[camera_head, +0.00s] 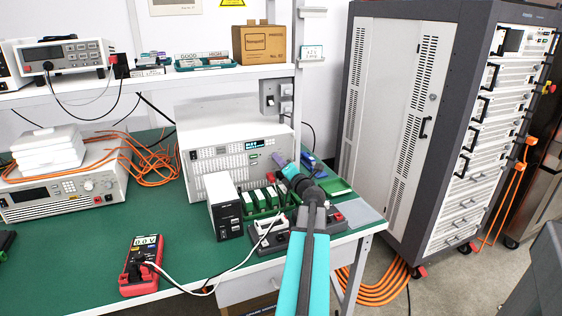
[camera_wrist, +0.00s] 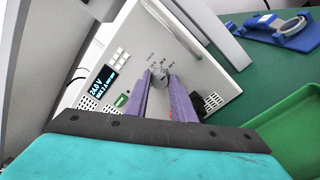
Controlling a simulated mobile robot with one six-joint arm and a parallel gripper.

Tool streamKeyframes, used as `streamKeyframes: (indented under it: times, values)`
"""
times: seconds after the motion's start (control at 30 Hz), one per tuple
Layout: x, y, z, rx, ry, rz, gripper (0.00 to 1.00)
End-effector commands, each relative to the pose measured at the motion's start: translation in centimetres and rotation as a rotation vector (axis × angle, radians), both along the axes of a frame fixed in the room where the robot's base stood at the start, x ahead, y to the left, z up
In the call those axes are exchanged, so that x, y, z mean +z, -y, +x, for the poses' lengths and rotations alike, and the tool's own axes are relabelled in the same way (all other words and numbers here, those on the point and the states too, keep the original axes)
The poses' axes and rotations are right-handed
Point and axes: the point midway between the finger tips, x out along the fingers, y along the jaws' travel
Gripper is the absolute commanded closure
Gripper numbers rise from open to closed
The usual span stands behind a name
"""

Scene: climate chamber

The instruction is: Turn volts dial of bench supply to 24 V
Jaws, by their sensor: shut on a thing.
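The bench supply (camera_head: 218,160) is a white box with a lit display, standing at the back of the green bench. In the wrist view its front panel (camera_wrist: 188,62) appears tilted. The display (camera_wrist: 103,84) there seems to read 24.0 V, with a smaller line below. The volts dial (camera_wrist: 158,71) is a small grey knob with scale marks around it. My gripper (camera_wrist: 159,82) has its purple fingers shut on the dial, one on each side. In the head view my gripper (camera_head: 281,162) is at the right part of the supply's front, and the dial is hidden.
A black-and-white box (camera_head: 226,208) and green card slots (camera_head: 262,200) stand in front of the supply. A red multimeter (camera_head: 142,264) with leads lies at the front left. A green tray (camera_wrist: 288,132) and blue clamp (camera_wrist: 290,30) are to the right in the wrist view.

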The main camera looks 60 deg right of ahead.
Motion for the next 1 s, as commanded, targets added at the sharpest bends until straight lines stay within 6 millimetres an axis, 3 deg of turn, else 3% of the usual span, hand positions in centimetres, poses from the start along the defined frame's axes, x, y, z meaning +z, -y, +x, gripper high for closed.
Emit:
streamKeyframes:
  times: [0.17, 0.2, 0.3, 0.73, 1.0]
  values:
    - [0.0, 0.0, -0.1, -0.002, 0.002, 0.001, 1.0]
    - [0.0, 0.0, -0.1, -0.002, 0.002, 0.001, 0.71]
    - [0.0, 0.1, -0.1, -0.002, 0.001, 0.001, 0.59]
    - [0.0, -0.1, -0.4, -0.002, 0.0, 0.0, 0.59]
    - [-0.1, -1.2, -2.1, -0.004, 0.0, 0.0, 0.59]
